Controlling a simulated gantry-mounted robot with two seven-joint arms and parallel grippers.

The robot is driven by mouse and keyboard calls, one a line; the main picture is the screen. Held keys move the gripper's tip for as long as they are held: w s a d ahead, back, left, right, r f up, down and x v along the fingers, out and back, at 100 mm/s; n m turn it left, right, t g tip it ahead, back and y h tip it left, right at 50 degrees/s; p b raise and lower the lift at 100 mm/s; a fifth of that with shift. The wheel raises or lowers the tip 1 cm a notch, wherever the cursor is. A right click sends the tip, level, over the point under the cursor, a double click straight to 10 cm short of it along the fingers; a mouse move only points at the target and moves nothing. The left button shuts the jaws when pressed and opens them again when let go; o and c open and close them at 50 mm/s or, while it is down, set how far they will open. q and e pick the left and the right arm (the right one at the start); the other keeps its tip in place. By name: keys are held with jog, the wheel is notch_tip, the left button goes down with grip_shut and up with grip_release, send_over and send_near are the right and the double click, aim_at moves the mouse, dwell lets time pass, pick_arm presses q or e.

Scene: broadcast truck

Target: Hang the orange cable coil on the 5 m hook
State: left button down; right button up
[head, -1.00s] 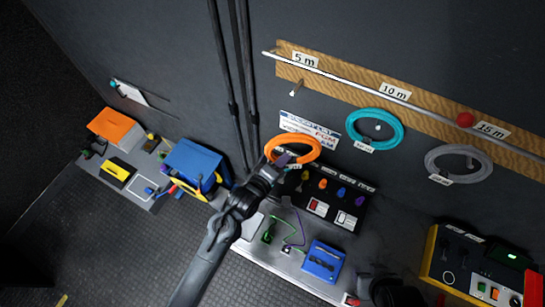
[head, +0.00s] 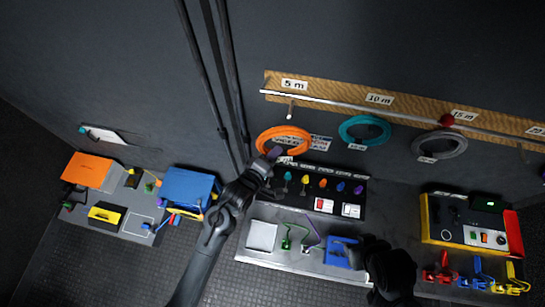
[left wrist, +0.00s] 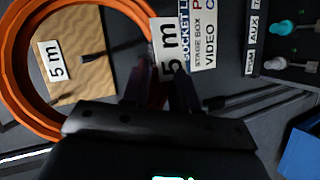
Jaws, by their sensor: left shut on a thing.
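The orange cable coil (head: 261,141) is held off the wall by my left gripper (head: 273,155), which is shut on its lower edge by the tag. In the left wrist view the coil (left wrist: 13,70) fills the left side, with its "5 m" tag (left wrist: 169,45) at the fingers (left wrist: 160,80). The 5 m hook (head: 290,110) is a bare peg below the "5 m" label (head: 294,84); the coil appears just below it in the head view. In the left wrist view the peg (left wrist: 95,57) shows through the ring. My right gripper (head: 390,272) is dark at bottom right; its jaws are unclear.
A teal coil (head: 343,131) and a grey coil (head: 416,147) hang to the right, under the rail with a red ball (head: 447,120). A lettered sign (head: 321,143) is partly behind the orange coil. A connector panel (head: 330,184) and a cluttered bench lie below.

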pick_arm(q)
jog(key=shift+w+d, duration=0.2)
jog(key=shift+w, duration=0.85)
jog(key=w+d+f+b, duration=0.1)
jog(key=w+f+b, duration=0.2)
jog(key=w+b, duration=0.5)
jog(key=shift+w+d+b, duration=0.3)
jog(key=shift+w+b, duration=0.1)
jog(key=shift+w, duration=0.25)
dwell(0.5)
